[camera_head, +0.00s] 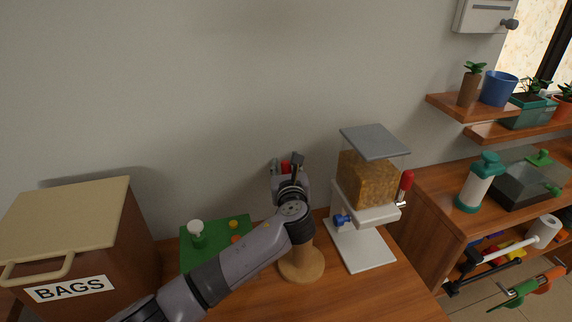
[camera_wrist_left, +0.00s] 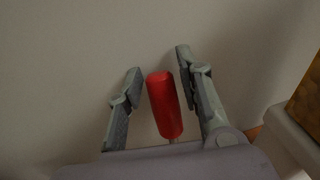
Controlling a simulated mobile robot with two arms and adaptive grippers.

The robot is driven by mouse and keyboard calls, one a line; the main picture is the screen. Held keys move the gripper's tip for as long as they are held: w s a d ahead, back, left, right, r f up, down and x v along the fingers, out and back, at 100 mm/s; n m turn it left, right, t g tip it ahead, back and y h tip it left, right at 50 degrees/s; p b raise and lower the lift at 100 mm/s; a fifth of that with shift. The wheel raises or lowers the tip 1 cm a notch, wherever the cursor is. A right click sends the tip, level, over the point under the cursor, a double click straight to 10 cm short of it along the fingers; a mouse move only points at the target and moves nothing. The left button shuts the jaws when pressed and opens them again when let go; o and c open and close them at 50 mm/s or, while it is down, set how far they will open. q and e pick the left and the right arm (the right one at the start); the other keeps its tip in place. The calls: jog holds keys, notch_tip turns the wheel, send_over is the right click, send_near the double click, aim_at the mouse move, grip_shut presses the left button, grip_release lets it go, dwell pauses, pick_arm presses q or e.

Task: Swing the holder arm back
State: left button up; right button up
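My left gripper (camera_head: 287,168) reaches in over the table and is open. In the left wrist view, a red handle (camera_wrist_left: 165,104) stands between its two spread fingers (camera_wrist_left: 158,82). In the head view, only a bit of the red handle (camera_head: 286,166) shows between the fingers. A round wooden stand (camera_head: 302,265) is below the gripper, partly hidden by my left arm. I cannot tell which part is the holder arm, or what the handle joins. My right gripper is not in view.
A cereal dispenser (camera_head: 368,180) with its own red lever (camera_head: 406,184) stands close on the right. A green board (camera_head: 196,258) and a brown BAGS bin (camera_head: 95,230) are on the left. The wall (camera_head: 200,90) is close behind. Shelves with plants (camera_head: 498,88) are at right.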

pick_arm(q)
jog(key=shift+o, duration=0.8)
jog(key=shift+s, duration=0.1)
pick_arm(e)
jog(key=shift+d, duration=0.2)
pick_arm(q)
jog(key=s+r, duration=0.1)
jog(key=s, duration=1)
jog(key=shift+s+r, duration=0.25)
jog(key=shift+s, duration=0.15)
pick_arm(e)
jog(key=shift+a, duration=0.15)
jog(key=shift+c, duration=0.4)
